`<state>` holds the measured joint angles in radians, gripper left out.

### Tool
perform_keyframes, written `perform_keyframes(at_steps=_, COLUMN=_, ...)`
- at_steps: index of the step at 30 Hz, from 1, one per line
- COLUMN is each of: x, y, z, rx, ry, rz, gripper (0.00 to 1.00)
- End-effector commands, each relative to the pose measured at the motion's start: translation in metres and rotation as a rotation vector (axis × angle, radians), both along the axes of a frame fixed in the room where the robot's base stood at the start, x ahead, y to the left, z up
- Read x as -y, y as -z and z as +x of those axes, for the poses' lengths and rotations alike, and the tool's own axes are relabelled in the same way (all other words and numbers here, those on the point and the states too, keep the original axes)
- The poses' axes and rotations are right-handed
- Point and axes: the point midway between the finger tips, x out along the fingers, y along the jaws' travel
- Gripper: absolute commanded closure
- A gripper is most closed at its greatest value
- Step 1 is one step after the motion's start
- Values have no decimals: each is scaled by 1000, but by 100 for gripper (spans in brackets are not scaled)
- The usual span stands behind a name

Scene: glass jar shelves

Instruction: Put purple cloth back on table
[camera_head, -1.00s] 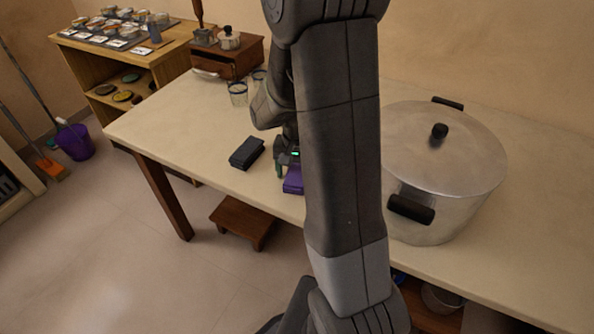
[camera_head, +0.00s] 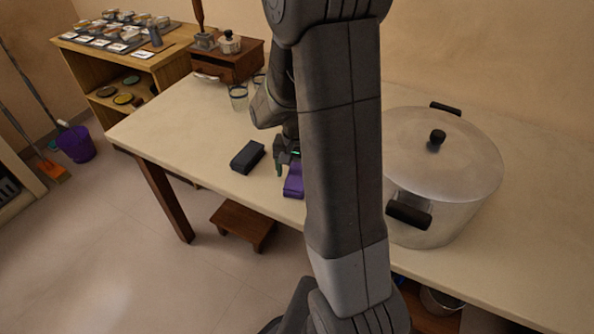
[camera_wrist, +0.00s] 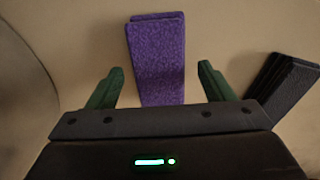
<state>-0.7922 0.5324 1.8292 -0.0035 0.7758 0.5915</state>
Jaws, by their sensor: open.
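The purple cloth (camera_head: 293,182) lies folded on the cream table (camera_head: 190,120), near its front edge. My arm hides part of it in the head view. In the wrist view the purple cloth (camera_wrist: 158,58) extends ahead of my gripper, its near end between the fingers. My gripper (camera_wrist: 160,82) is open, with one green fingertip on each side of the cloth and a gap to both. In the head view my gripper (camera_head: 287,163) is at the cloth, partly hidden behind my arm.
A dark folded cloth (camera_head: 247,157) lies left of the purple one; it also shows at right in the wrist view (camera_wrist: 286,84). A large metal pot (camera_head: 440,165) stands on the right. Glasses (camera_head: 239,97) and a wooden drawer box (camera_head: 228,62) stand at the back.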

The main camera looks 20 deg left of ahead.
Motion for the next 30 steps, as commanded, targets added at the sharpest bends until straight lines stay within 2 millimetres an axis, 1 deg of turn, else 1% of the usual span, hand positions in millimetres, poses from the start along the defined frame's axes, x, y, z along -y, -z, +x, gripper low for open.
perform_keyframes(at_steps=3, x=0, y=-7, z=0, rx=0, ry=0, rz=0, gripper=25)
perform_keyframes(at_steps=30, x=0, y=-43, z=0, rx=0, ry=0, rz=0, gripper=25)
